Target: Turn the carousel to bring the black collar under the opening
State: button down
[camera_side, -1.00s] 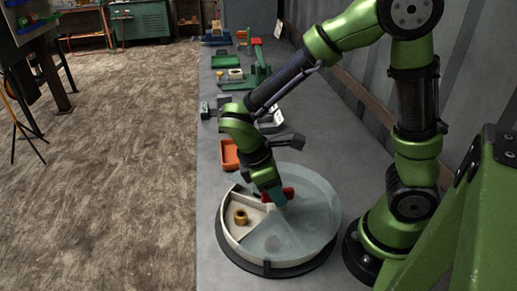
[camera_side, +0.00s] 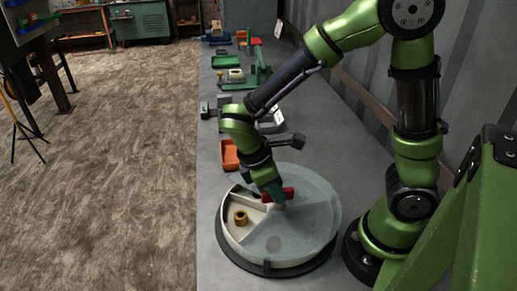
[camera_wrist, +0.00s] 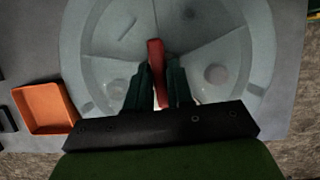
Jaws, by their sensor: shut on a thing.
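The round carousel (camera_side: 231,237) sits on the bench under a translucent cover (camera_side: 310,225). The cover's opening is a wedge at the left in the side view. A brass-coloured collar (camera_side: 240,217) lies in the pale compartment in that opening. A dark patch shows at the opening's upper edge; I cannot tell what it is. Blurred shapes show through the cover, one round and grey; I cannot make out which is the black collar. My gripper (camera_side: 275,195) points down at the carousel's middle, shut on the red handle (camera_side: 288,193). The handle also shows between my fingers in the wrist view (camera_wrist: 156,58).
An orange tray (camera_side: 229,154) stands just behind the carousel; it also shows in the wrist view (camera_wrist: 46,108). Green and grey fixtures (camera_side: 258,75) stand farther along the bench. The wall runs along the right side. The bench's left edge is close to the carousel.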

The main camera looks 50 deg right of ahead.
jog(key=shift+n, duration=0.3)
jog(key=shift+r+n+t+h, duration=0.15)
jog(key=shift+n+t, duration=0.25)
jog(key=shift+n, duration=0.45)
jog(key=shift+f+n+t+h, duration=0.15)
jog(key=shift+n+t, duration=0.25)
jog(key=shift+n, duration=0.45)
jog(key=shift+s+a+r+n+t, duration=0.1)
jog(key=shift+n+t, duration=0.3)
jog(key=shift+n, duration=0.65)
jog(key=shift+s+n+t, duration=0.1)
jog(key=shift+n+t, duration=0.3)
jog(key=shift+n, duration=0.65)
jog(key=shift+n+t, duration=0.5)
jog(key=shift+n, duration=1)
jog(key=shift+s+n+t, duration=0.1)
jog(key=shift+n+t, duration=0.2)
jog(key=shift+n, duration=0.7)
jog(key=shift+s+f+n, duration=0.1)
jog(key=shift+f+n, duration=0.1)
jog(key=shift+n, duration=0.2)
jog(key=c, duration=1.1)
grip_release()
